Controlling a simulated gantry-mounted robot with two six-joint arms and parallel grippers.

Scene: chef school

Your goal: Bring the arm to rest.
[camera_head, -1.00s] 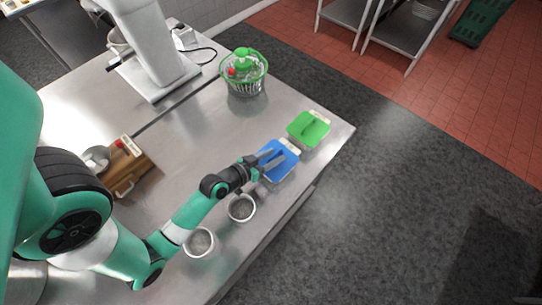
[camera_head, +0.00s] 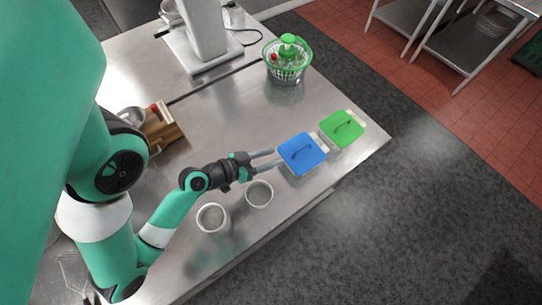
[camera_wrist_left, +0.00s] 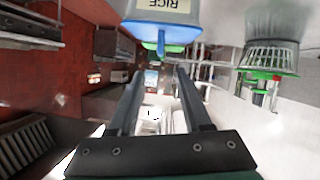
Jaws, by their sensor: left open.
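My left gripper (camera_head: 272,158) is open and empty above the steel table, just left of the blue-lidded container (camera_head: 301,154). Its two fingers point toward that container; I cannot tell whether a fingertip touches it. In the left wrist view, both fingers (camera_wrist_left: 155,98) stand apart with nothing between them. The container's blue lid (camera_wrist_left: 165,32) and a label reading RICE show upside down at the top there. A green-lidded container (camera_head: 342,130) stands to the right of the blue one. My right gripper is not in view.
Two small round bowls, one nearer the gripper (camera_head: 259,193) and one further left (camera_head: 212,217), stand on the table (camera_head: 225,115). A green salad spinner (camera_head: 287,62), a wooden block (camera_head: 162,128) and a white appliance (camera_head: 204,45) stand behind. The table's middle is clear.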

